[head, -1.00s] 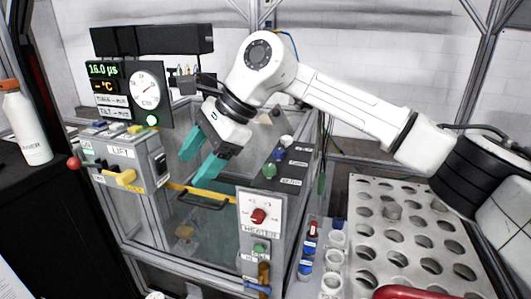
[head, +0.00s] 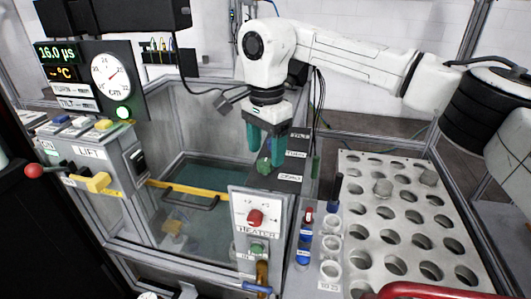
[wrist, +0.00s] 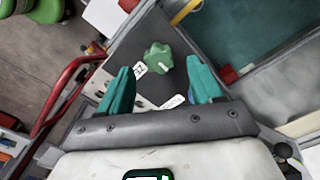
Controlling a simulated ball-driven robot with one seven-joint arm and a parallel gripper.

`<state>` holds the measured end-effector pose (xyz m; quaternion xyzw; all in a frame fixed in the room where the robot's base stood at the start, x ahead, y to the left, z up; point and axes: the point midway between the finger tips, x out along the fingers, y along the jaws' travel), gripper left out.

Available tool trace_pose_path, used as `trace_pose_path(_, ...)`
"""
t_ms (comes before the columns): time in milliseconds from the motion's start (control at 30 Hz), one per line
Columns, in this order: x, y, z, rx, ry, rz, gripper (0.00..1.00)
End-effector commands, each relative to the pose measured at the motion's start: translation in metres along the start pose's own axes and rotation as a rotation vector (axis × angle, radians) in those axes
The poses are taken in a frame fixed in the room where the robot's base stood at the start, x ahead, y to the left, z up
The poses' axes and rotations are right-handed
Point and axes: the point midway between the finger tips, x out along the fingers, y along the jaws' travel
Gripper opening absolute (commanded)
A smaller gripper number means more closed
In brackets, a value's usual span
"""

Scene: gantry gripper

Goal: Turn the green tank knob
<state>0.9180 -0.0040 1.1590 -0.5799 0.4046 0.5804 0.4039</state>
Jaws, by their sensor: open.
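The green tank knob (wrist: 158,57) is a lobed knob on a dark panel with white labels, seen from above in the wrist view. In the head view the green knob (head: 264,166) sits on the dark top panel beside the tank, partly hidden by my fingers. My gripper (head: 266,152) points down over it with teal fingers. In the wrist view my gripper (wrist: 158,80) is open, one finger on each side of the knob's line, with the knob between and slightly beyond the tips. I cannot tell whether the fingers touch it.
The glass-walled water tank (head: 170,130) with a yellow bar (head: 190,188) lies left of the panel. A heater box (head: 256,215) with a red knob stands in front. A perforated rack (head: 400,215) and several vials are at right. A red rail (wrist: 60,100) runs nearby.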

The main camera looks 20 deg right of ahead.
Motion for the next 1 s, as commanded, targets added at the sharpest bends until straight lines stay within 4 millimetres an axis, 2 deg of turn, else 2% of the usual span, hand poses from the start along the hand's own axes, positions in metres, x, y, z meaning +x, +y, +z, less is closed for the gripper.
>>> trace_pose_path(100,0.014,0.000,0.000,0.000,-0.001,0.001,0.65)
trace_pose_path(233,0.022,0.000,0.000,0.000,-0.001,-0.001,0.65)
trace_pose_path(567,0.025,0.000,0.000,0.000,0.000,-0.001,0.64)
trace_pose_path(1000,0.025,0.000,0.000,0.000,-0.001,-0.001,0.22)
